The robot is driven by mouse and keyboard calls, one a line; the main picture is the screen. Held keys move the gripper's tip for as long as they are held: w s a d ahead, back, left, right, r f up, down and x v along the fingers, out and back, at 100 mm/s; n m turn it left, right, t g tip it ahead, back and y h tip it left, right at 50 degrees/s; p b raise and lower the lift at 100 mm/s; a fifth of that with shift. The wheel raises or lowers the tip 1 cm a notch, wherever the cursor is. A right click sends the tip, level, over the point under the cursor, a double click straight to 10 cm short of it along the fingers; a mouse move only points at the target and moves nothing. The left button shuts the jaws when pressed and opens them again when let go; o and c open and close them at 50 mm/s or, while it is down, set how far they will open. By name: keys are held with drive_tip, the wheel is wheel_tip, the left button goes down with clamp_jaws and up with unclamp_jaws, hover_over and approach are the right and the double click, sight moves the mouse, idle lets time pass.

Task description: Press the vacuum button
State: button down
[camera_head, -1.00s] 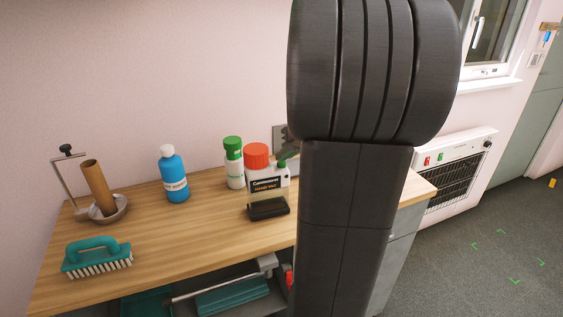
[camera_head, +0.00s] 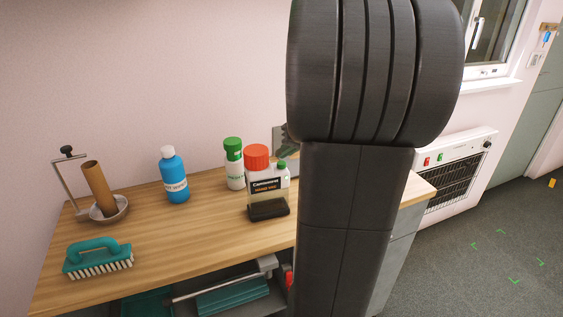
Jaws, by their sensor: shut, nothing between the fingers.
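The hand vac (camera_head: 267,196) stands upright on the wooden worktop (camera_head: 215,225). It has a red cap (camera_head: 257,157), a dark label and a darker lower body. A small green button (camera_head: 282,165) sits on its top right. My gripper (camera_head: 287,151) is shut and empty, just above and slightly behind the green button in the picture. A small gap seems to separate them. My large dark arm hides most of the gripper and the worktop to the right of the vac.
A green-capped white bottle (camera_head: 234,165) stands just left of the vac, and a blue bottle (camera_head: 173,177) farther left. A teal brush (camera_head: 98,258) and a metal bowl (camera_head: 121,211) holding a brown tube (camera_head: 97,187) are at the far left. The front middle of the worktop is clear.

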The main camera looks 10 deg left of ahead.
sight(285, 167)
drive_tip(key=shift+r+p, duration=1.65)
drive_tip(key=shift+r, duration=1.2)
